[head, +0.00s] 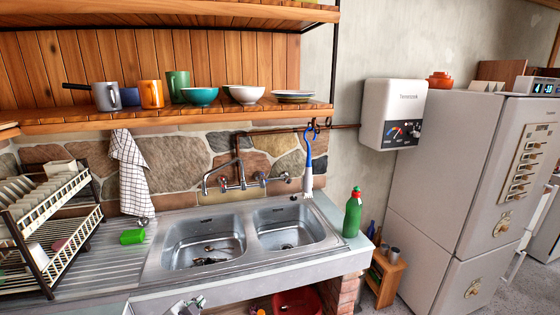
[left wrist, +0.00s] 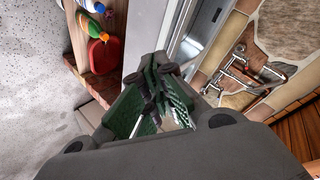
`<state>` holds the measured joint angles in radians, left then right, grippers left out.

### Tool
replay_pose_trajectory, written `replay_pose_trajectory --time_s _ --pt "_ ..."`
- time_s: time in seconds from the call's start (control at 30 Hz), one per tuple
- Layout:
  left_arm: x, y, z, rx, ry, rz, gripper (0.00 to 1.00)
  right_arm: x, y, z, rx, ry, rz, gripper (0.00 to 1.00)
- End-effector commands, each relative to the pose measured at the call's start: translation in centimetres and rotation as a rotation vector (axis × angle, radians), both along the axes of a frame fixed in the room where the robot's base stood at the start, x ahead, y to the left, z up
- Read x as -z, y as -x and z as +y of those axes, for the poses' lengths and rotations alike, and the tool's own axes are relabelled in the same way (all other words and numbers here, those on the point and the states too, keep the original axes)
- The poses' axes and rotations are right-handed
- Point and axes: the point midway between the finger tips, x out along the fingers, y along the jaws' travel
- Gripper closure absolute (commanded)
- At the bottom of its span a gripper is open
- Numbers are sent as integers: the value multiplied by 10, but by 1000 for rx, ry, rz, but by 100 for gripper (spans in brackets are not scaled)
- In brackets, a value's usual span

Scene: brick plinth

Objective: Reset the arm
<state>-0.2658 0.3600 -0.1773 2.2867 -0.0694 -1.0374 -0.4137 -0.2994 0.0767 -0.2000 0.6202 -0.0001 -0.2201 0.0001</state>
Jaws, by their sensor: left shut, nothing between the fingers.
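My left gripper (head: 188,305) shows only in part at the bottom edge of the head view, in front of the sink counter. In the left wrist view my left gripper (left wrist: 158,85) shows its dark fingers with green inner faces, shut with nothing between them. My left arm is mostly out of the head view. My right gripper is in neither view.
The double sink (head: 205,243) is set in the counter behind the gripper. A dish rack (head: 45,235) stands left, a green bottle (head: 353,212) right. A wooden shelf (head: 240,112) with cups and bowls hangs above. The fridge (head: 465,170) stands at right.

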Motion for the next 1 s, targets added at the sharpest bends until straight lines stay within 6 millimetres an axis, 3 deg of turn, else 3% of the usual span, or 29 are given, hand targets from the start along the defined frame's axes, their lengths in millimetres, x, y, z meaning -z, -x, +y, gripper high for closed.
replay_pose_trajectory --time_s 0.2,0.4,0.8,1.0 --pt "43 69 -6 -183 191 237 100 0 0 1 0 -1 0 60" --pt "66 122 -10 -325 304 404 100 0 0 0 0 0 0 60" --pt "82 182 -15 -488 407 582 100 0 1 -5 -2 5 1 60" --pt "88 199 -17 -542 435 638 100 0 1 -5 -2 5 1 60"
